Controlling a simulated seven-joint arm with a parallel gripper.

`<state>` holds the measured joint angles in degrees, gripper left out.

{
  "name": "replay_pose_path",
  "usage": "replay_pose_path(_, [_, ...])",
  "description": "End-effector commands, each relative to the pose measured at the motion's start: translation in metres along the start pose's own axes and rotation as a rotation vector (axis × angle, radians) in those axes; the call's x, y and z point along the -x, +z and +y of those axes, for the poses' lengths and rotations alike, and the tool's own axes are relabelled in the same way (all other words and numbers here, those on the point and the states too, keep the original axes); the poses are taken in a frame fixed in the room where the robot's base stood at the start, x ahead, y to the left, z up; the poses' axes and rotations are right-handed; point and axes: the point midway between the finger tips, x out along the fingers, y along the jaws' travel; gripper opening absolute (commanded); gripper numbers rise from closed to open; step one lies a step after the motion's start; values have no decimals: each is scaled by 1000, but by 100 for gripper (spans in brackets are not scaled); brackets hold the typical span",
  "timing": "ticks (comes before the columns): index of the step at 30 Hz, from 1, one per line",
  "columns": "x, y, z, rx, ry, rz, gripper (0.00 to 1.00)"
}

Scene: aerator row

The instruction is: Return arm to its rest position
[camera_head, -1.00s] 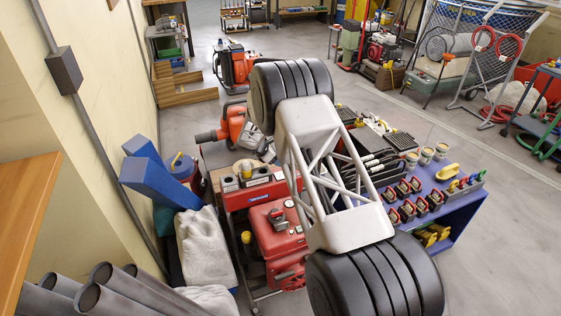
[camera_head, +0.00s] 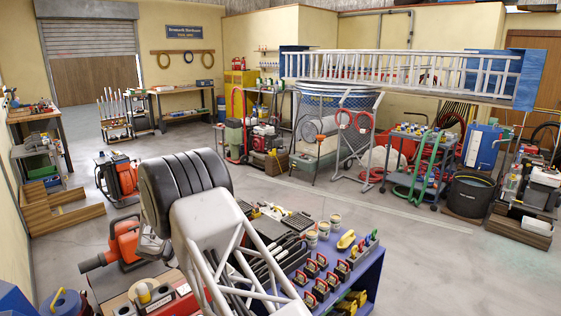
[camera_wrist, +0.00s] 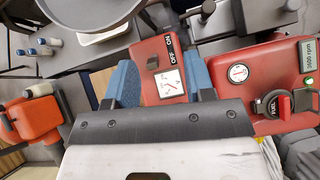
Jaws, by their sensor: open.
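In the wrist view my gripper (camera_wrist: 161,76) shows as two blue fingers standing apart above a dark bar. A red box (camera_wrist: 150,52) with an on/off switch and a white gauge shows between and beyond the fingers. I cannot tell how far it is from them or whether they touch it. In the head view my arm (camera_head: 230,245) reaches up from the bottom edge, with a black ribbed joint and a pale truss link. My gripper is not visible in that view.
A blue bench (camera_head: 363,281) with several red-black items stands right of my arm. An orange blower (camera_head: 125,240) is on its left. The wrist view shows a red panel (camera_wrist: 244,98) with a fuel knob. Open grey floor (camera_head: 430,265) lies to the right.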

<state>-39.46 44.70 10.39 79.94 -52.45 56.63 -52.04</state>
Motion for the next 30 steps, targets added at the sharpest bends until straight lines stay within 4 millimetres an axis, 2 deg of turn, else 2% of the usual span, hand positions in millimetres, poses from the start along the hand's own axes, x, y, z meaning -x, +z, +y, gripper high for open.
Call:
replay_pose_path(1, [5,18,-6,-30,-7,7,49])
replay_pose_path(3, [11,39,-15,-74,-18,19,49])
replay_pose_path(15, [42,154,-80,-325,-86,80,49])
replay_pose_path(23, [63,218,-130,-487,-129,116,49])
replay_pose_path(30, [82,270,-182,-638,-170,148,49])
